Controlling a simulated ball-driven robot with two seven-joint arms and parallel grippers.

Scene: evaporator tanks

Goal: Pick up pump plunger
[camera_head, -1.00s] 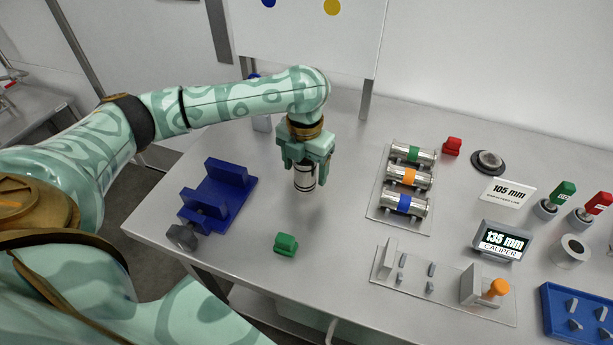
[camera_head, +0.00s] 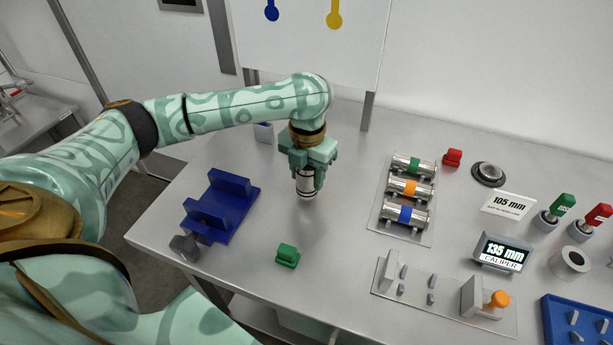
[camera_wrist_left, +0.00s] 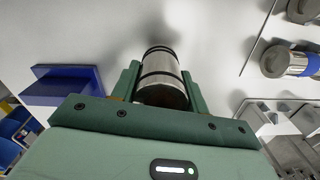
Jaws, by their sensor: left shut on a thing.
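The pump plunger (camera_head: 306,183) is a short silver cylinder with black bands. My left gripper (camera_head: 308,168) is shut on it from above, and the plunger points down between the fingers. In the left wrist view the plunger (camera_wrist_left: 161,75) sits between the two green fingers of my left gripper (camera_wrist_left: 158,82), with its dark-banded end beyond the fingertips. Its lower end is over the bare table; I cannot tell whether it touches the surface. My right gripper is not in view.
A blue vise (camera_head: 236,215) stands left of the plunger, with a green block (camera_head: 287,256) in front. A rack (camera_head: 424,236) of banded cylinders is to the right. A caliper display (camera_head: 502,252) and a grey fixture (camera_head: 450,308) lie further right. The table around the plunger is clear.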

